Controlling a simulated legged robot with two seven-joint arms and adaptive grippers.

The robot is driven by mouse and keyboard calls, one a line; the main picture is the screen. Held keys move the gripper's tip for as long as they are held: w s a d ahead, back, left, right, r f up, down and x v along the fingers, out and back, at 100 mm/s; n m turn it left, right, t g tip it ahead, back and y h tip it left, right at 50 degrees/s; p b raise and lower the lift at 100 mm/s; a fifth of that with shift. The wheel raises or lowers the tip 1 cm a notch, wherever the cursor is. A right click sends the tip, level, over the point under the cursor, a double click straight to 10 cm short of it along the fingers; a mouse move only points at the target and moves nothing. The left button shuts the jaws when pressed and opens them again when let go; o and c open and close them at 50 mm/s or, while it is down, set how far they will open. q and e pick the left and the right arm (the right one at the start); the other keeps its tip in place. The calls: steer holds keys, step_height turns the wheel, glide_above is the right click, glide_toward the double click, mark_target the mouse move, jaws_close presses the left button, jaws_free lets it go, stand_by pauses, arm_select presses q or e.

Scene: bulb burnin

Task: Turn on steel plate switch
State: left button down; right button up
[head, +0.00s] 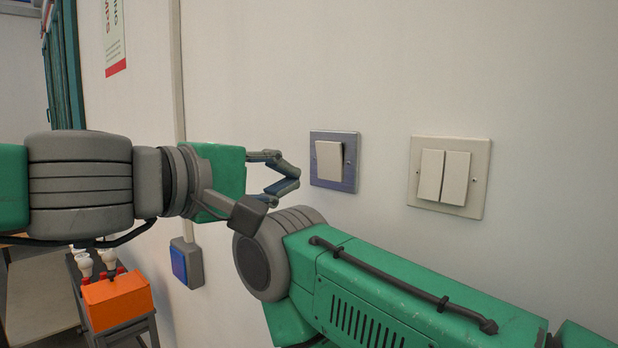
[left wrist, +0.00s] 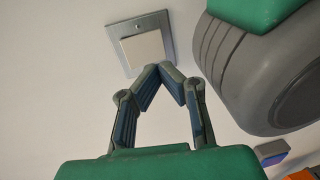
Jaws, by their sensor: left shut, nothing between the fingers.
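The steel plate switch (head: 351,183) is on the wall, a blue-grey metal plate with one cream rocker (head: 329,160). It also shows at the top of the left wrist view (left wrist: 169,20). My left gripper (head: 297,180) is just left of the plate in the head view, pointing at it. In the left wrist view its fingertips (left wrist: 166,67) meet just below the rocker, with nothing between them. I cannot tell whether they touch the plate. My right gripper is not in view.
A cream double switch (head: 450,177) is on the wall to the right. A blue-faced grey box (head: 187,263) is lower on the wall. An orange box (head: 117,298) and white bulbs (head: 84,265) sit on a cart at lower left. My green arm link fills the lower right.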

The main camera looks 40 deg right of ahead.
arm_select(q)
steer(key=a, duration=0.5)
steer(key=shift+s+a+r, duration=0.25)
steer(key=shift+r, duration=0.05)
